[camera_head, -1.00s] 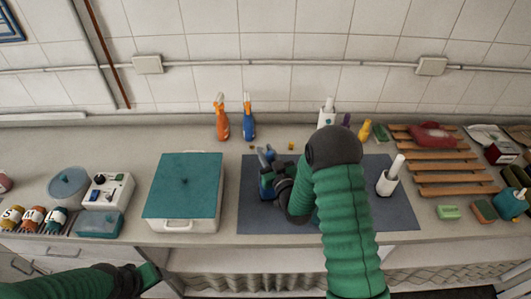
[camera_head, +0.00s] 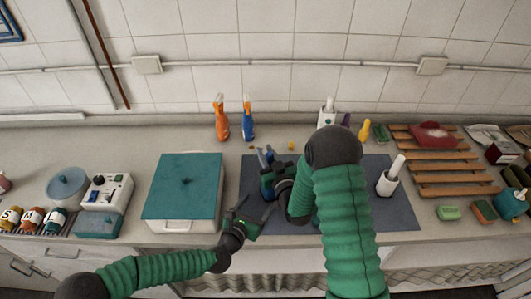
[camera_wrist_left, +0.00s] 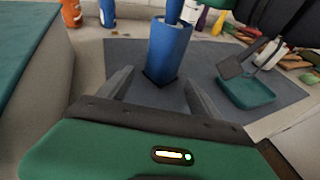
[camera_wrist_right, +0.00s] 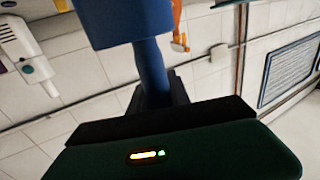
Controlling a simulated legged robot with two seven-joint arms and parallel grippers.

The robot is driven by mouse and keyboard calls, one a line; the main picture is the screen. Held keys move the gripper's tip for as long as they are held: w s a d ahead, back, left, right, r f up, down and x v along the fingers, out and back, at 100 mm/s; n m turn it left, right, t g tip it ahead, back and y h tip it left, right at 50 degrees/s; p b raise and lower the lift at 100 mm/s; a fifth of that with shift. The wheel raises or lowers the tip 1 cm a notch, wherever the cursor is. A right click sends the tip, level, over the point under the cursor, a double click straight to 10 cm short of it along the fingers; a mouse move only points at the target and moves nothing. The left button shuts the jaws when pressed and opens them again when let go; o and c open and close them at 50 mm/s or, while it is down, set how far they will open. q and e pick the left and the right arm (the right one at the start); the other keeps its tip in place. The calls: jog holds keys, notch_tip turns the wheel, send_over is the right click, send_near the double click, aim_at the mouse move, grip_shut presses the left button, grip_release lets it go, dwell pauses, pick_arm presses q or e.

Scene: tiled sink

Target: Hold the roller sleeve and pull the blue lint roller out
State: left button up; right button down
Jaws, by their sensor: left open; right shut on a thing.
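The blue roller sleeve (camera_wrist_left: 170,50) is a wide blue cylinder standing upright on the dark mat in the left wrist view. The narrower blue lint roller handle (camera_wrist_left: 174,11) rises from its top. My right gripper (camera_head: 268,160) is shut on this handle, whose narrow part also shows in the right wrist view (camera_wrist_right: 151,68) beside the wide blue body. My left gripper (camera_head: 254,209) is open and empty at the mat's front left edge. In the left wrist view its fingers (camera_wrist_left: 158,92) point towards the sleeve, apart from it. My right arm hides part of the mat in the head view.
The grey-blue mat (camera_head: 400,214) lies on the counter. A teal-lidded box (camera_head: 185,180) stands left of it. Spray bottles (camera_head: 221,122) stand behind, and a white holder (camera_head: 388,182) on the mat's right. A teal tray (camera_wrist_left: 247,93) lies near the sleeve.

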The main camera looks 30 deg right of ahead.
aim_at(265, 194)
pick_arm(q)
jog(key=shift+d+f, duration=0.1)
jog(key=shift+d, duration=0.05)
jog(key=x, duration=0.9)
jog(key=shift+f, duration=0.1)
jog(key=shift+w+d, duration=0.15)
jog(key=shift+w+f, duration=0.1)
jog(key=shift+c, duration=1)
jog(key=o, duration=0.8)
